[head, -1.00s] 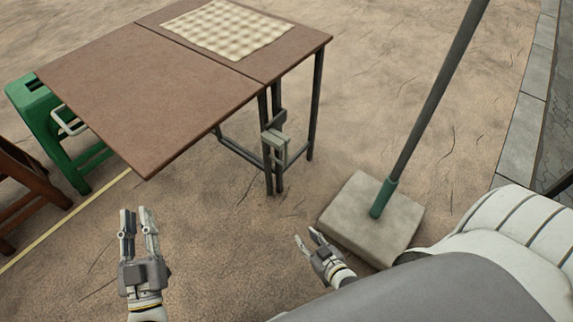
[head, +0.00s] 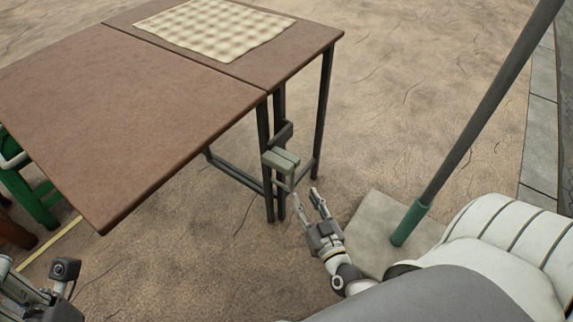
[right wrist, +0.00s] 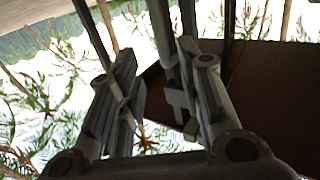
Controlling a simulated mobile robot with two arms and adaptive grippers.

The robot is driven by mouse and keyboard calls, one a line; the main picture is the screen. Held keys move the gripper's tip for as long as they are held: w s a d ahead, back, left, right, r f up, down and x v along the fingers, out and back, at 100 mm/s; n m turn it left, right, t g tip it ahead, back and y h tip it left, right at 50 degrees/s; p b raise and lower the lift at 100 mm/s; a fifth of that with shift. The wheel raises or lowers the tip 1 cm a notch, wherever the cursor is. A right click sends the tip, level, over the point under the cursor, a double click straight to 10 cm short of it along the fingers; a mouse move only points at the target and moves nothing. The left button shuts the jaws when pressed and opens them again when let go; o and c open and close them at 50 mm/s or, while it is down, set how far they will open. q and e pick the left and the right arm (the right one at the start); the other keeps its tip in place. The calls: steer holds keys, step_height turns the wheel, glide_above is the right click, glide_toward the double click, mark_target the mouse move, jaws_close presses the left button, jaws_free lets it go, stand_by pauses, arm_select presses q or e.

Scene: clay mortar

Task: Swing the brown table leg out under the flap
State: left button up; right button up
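The brown table's flap (head: 125,125) sticks out level to the left in the head view, with no leg seen under its outer end. Two dark leg posts (head: 264,165) stand close together below the joint of flap and top. A grey-green block (head: 281,160) sits at these posts. My right gripper (head: 308,195) is open and empty, just right of the posts and below the block. In the right wrist view its fingers (right wrist: 160,65) are apart, with dark bars beyond and between them. My left gripper (head: 35,300) is partly cut off at the lower left; its fingers are unclear.
A checked cloth (head: 212,28) lies on the fixed top. A square stone base (head: 370,230) with a slanted pole (head: 470,120) stands close to my right gripper. A green stool (head: 30,195) stands under the flap's left side.

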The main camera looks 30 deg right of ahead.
mark_target(293, 176)
steer(key=w+b, duration=0.1)
steer(key=w, duration=0.2)
steer(key=w+d+b, duration=0.1)
steer(key=w, duration=0.2)
steer(key=w+d+b, duration=0.1)
steer(key=w, duration=0.3)
steer(key=shift+r, duration=0.1)
jaws_close()
